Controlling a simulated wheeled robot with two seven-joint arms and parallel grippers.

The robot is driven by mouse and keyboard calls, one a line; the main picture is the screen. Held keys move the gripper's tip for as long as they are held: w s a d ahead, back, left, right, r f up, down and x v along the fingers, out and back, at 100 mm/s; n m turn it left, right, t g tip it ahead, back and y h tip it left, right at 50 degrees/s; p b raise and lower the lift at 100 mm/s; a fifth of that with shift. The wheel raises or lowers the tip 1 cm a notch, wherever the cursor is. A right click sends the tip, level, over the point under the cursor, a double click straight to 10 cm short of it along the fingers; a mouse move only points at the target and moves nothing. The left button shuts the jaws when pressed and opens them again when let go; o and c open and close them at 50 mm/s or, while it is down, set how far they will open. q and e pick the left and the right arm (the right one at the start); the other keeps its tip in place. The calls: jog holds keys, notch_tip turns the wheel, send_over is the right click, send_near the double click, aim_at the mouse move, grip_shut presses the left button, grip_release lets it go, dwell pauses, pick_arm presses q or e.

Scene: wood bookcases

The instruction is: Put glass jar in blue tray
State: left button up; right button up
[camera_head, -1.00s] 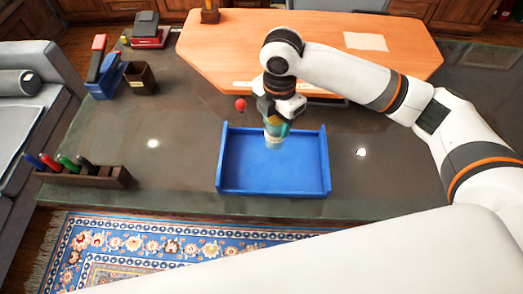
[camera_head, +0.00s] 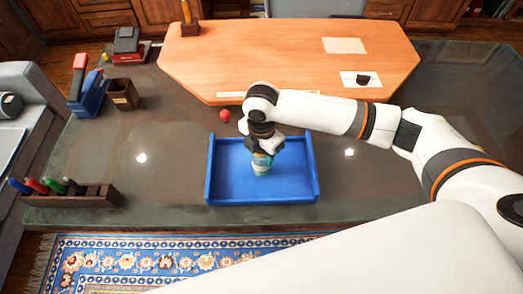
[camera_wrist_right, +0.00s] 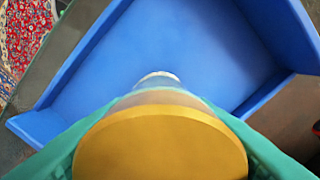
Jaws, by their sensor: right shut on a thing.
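The blue tray (camera_head: 223,178) lies on the dark table, with raised walls at its sides. The glass jar (camera_head: 261,169) is upright over the middle of the tray, held by my right gripper (camera_head: 263,155), which is shut on it. In the right wrist view the jar's yellow lid (camera_wrist_right: 160,146) fills the lower middle, with green finger pads on both sides and the blue tray (camera_wrist_right: 205,50) below. I cannot tell whether the jar's base touches the tray floor. My left gripper is not in view.
A small red ball (camera_head: 225,116) lies just behind the tray. A pen holder (camera_head: 85,194) with several markers is at the front left. A brown cup (camera_head: 123,95) and a blue stapler holder (camera_head: 88,97) stand farther back left. A wooden desktop (camera_head: 270,50) lies behind.

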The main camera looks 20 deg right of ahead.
jog(key=o, duration=1.1)
jog(key=shift+f, duration=0.1)
jog(key=shift+c, duration=0.2)
notch_tip(320, 180, up, 12)
jog(key=shift+r+b, duration=0.15)
jog(key=shift+b, duration=0.3)
